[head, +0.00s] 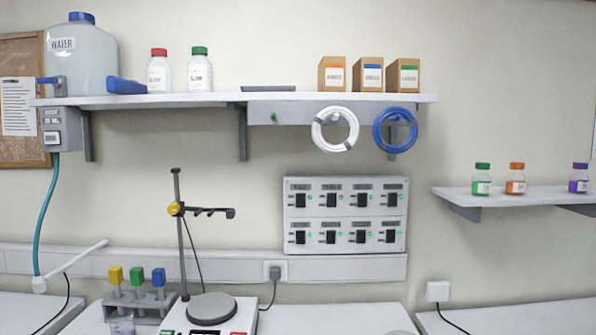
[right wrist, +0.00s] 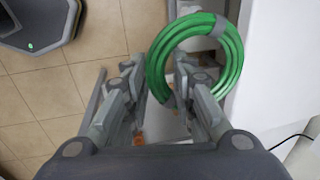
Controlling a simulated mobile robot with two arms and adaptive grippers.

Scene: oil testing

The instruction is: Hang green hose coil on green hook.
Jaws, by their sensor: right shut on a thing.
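The green hose coil (right wrist: 154,68) is in the right wrist view, a ring of several loops with grey bands. My right gripper (right wrist: 163,84) is shut on the coil's left side, with one finger on each side of the tubing. The green hook (head: 274,117) is a small peg on the grey rail under the upper shelf in the head view. It is bare. The coil and my right gripper do not show in the head view. My left gripper is in neither view.
A white coil (head: 335,129) and a blue coil (head: 395,130) hang to the right of the green hook. A shelf bracket (head: 243,135) is just left of it. A stand (head: 178,230) rises below. In the right wrist view, tiled floor (right wrist: 45,110) lies left and a white surface (right wrist: 275,65) right.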

